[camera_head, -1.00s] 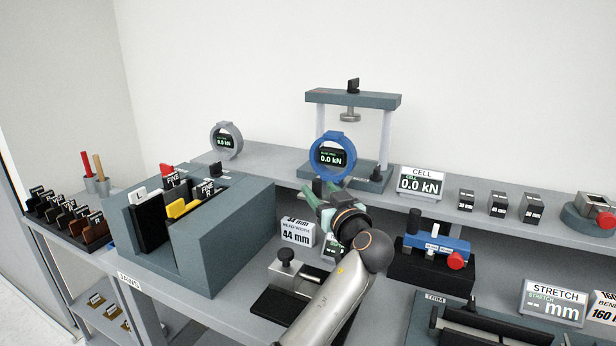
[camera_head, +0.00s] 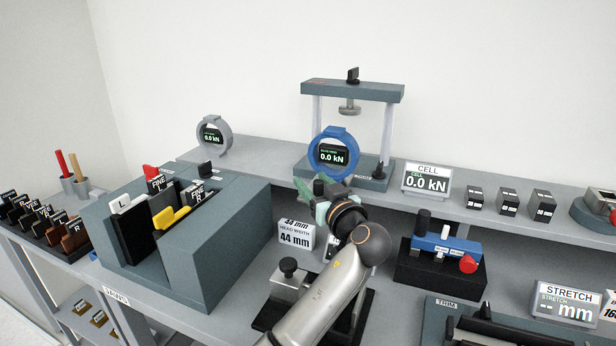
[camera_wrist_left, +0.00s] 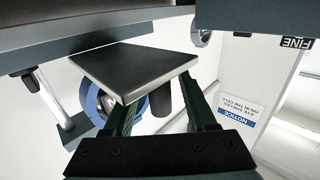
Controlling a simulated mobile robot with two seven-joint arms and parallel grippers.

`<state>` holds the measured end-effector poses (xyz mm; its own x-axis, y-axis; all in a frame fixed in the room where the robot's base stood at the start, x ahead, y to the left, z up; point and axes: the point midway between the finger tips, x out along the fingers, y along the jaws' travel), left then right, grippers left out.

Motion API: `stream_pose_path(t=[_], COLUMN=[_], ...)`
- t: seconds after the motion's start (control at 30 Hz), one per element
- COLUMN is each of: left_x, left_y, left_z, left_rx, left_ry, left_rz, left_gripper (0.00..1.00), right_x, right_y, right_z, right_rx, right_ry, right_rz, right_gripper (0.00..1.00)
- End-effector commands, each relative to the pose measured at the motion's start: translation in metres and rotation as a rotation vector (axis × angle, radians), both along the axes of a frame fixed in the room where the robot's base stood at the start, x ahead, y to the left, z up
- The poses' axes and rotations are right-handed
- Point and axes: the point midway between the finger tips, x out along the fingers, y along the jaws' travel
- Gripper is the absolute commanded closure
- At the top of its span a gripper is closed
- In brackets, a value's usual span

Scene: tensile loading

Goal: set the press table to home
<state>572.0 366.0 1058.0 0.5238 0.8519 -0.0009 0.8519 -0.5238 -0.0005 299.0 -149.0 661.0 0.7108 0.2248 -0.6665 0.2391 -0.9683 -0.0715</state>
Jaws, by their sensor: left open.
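The press (camera_head: 353,90) stands on the raised back shelf, with a grey top beam, two pale posts and a dark base. A black knob (camera_head: 352,75) sits on the beam, and a round grey platen (camera_head: 350,108) hangs below it. A blue ring gauge (camera_head: 334,132) at its front reads 0.0 kN. A black knob stands on the base (camera_head: 371,184). My left gripper (camera_head: 323,196) is open, below and in front of the base. In the left wrist view, a dark square plate (camera_wrist_left: 135,72) shows by the open fingers (camera_wrist_left: 165,112); I cannot tell what it belongs to. My right gripper is not in view.
A grey rack (camera_head: 235,235) with upright jaws stands left of my left arm. A head-width sign (camera_head: 296,235), a blue fixture (camera_head: 447,244) and a clamp block (camera_head: 288,283) are close by. A CELL display (camera_head: 427,180) stands right of the press.

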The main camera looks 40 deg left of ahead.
Motion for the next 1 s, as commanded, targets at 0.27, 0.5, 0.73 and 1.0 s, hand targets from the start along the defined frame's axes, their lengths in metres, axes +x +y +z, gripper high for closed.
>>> stream_pose_path(t=[0.27, 0.5, 0.73, 1.0], left_x=[-0.0012, -0.0013, -0.0012, -0.0012], left_y=[-0.0033, -0.0034, -0.0033, -0.0031], left_z=[0.0000, -0.0001, -0.0001, 0.0000], left_rx=[0.000, 0.000, 0.000, 0.000], left_ry=[0.000, 0.000, 0.000, 0.000], left_rz=[0.001, 0.002, 0.002, 0.002], left_gripper=[0.43, 0.43, 0.61, 0.91], right_x=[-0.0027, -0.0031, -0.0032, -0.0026], right_y=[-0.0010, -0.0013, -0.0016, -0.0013], right_z=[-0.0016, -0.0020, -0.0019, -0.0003], right_rx=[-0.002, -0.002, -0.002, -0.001], right_ry=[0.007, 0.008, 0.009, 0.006], right_rz=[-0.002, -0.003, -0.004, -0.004], right_gripper=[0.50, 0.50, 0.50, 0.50])
